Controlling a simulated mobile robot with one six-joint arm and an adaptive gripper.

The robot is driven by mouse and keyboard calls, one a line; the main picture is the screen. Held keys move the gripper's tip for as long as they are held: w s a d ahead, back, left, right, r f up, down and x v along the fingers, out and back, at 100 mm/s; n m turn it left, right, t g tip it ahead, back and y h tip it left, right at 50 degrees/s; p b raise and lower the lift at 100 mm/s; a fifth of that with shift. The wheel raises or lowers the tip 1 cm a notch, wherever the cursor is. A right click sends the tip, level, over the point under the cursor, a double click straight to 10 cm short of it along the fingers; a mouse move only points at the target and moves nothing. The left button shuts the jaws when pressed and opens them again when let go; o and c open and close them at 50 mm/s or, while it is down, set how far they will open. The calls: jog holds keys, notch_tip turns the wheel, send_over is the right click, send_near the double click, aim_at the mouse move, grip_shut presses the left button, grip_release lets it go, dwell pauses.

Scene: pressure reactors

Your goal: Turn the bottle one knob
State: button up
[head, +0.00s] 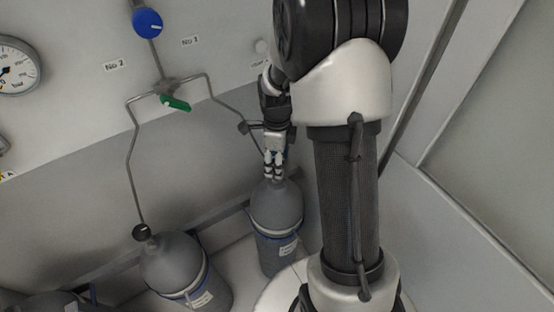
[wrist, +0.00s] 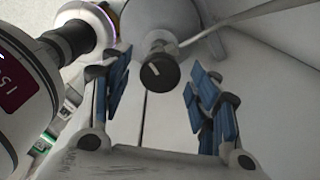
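The right grey gas bottle (head: 277,207) stands below my gripper in the head view; its knob is hidden there by my gripper. In the wrist view, a round black knob (wrist: 160,73) with a white line mark sits at the top of a grey bottle (wrist: 165,22). My gripper (head: 272,166) points down over the bottle top. In the wrist view, my gripper (wrist: 158,80) is open, with blue-padded fingers on either side of the knob and visible gaps on both sides. Nothing is held.
A second grey bottle (head: 172,262) with a black knob (head: 142,232) stands at the left. Thin pipes run from the bottles to a green valve handle (head: 175,103) and a blue knob (head: 147,23). A gauge (head: 15,65) and "No 1" (head: 190,42) and "No 2" (head: 117,66) labels are on the wall.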

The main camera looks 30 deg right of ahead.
jog(key=c, duration=1)
